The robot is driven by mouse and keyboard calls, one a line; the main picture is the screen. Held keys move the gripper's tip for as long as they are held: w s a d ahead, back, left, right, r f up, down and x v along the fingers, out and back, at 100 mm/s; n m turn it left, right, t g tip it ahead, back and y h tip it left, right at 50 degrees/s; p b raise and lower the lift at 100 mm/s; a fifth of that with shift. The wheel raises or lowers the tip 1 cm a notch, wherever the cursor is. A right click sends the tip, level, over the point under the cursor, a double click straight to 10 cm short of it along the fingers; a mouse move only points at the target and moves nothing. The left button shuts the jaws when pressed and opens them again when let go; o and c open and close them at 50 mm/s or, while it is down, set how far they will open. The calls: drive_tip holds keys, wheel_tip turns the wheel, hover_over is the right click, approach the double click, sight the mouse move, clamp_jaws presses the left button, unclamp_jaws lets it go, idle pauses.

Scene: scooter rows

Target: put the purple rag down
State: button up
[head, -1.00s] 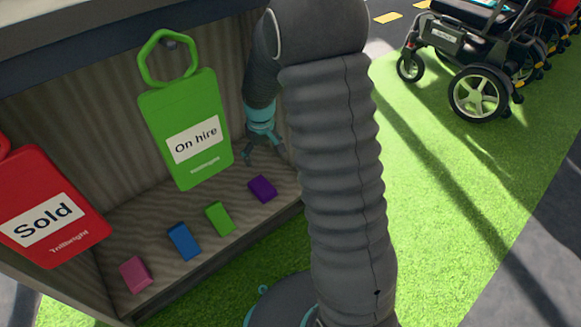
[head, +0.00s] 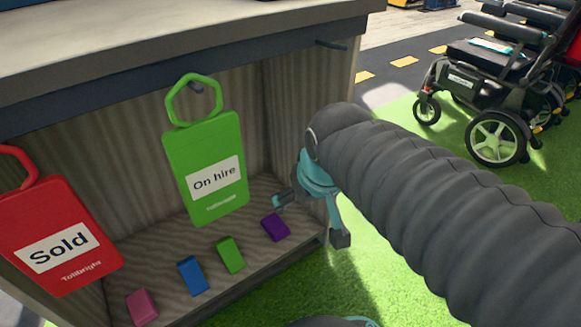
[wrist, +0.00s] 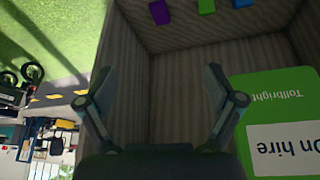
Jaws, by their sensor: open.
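The purple rag (head: 275,227) lies on the shelf floor of the wooden cubby, at the right end of a row of folded rags. It also shows at the top of the wrist view (wrist: 159,12). My gripper (head: 308,219) is open and empty in front of the cubby's right side, above and to the right of the purple rag and apart from it. In the wrist view my open fingers (wrist: 162,88) have only the cubby's wall and floor between them.
A green rag (head: 230,254), a blue rag (head: 192,275) and a pink rag (head: 142,306) lie left of the purple one. A green "On hire" tag (head: 206,150) and a red "Sold" tag (head: 62,235) hang in front. Wheelchair-like scooters (head: 490,90) stand at upper right; green turf between is clear.

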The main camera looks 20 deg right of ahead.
drive_tip(key=shift+t, duration=0.3)
drive_tip(key=s, duration=0.4)
drive_tip(key=shift+d+r, duration=0.1)
drive_tip(key=shift+r, duration=0.1)
wheel_tip(320, 180, up, 6)
drive_tip(key=p, duration=0.6)
drive_tip(key=shift+r, duration=0.1)
